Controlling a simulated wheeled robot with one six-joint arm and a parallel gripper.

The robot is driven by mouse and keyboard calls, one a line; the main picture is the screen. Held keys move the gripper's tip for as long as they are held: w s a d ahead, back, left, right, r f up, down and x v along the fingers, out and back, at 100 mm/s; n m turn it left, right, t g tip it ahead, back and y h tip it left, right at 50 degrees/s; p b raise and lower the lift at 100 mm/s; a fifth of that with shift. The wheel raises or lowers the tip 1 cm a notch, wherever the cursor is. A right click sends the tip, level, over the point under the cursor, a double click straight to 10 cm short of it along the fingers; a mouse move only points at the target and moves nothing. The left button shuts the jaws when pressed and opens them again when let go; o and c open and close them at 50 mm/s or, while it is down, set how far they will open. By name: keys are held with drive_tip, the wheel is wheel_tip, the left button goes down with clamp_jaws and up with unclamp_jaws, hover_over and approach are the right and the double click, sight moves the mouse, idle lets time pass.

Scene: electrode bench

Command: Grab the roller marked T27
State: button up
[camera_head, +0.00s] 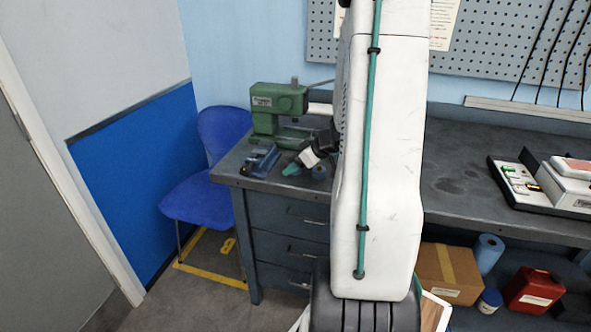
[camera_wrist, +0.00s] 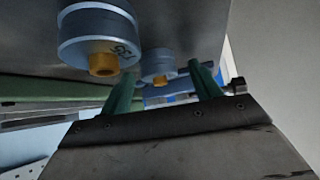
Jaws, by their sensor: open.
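The wrist view looks upside down, with the bench top along its upper part. A near grey-blue roller (camera_wrist: 97,38) with an orange hub stands left of my gripper (camera_wrist: 165,76); its dark marking is only partly readable, perhaps "35". A second grey-blue roller (camera_wrist: 158,66) with an orange hub shows between my open green fingers, a little beyond them. No marking on it is readable, so I cannot tell which is T27. In the head view my gripper (camera_head: 291,169) is low over the bench's left end, partly hidden by my arm. A small grey-blue roller (camera_head: 320,172) shows beside it.
A blue fixture (camera_head: 262,160) sits at the bench's left front edge. A green machine (camera_head: 278,108) stands behind it. A blue chair (camera_head: 200,190) is left of the bench (camera_head: 455,180). A device tray (camera_head: 518,188) lies at the right.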

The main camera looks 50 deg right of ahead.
drive_tip(key=shift+w+f, duration=0.15)
drive_tip(key=c, duration=1.1)
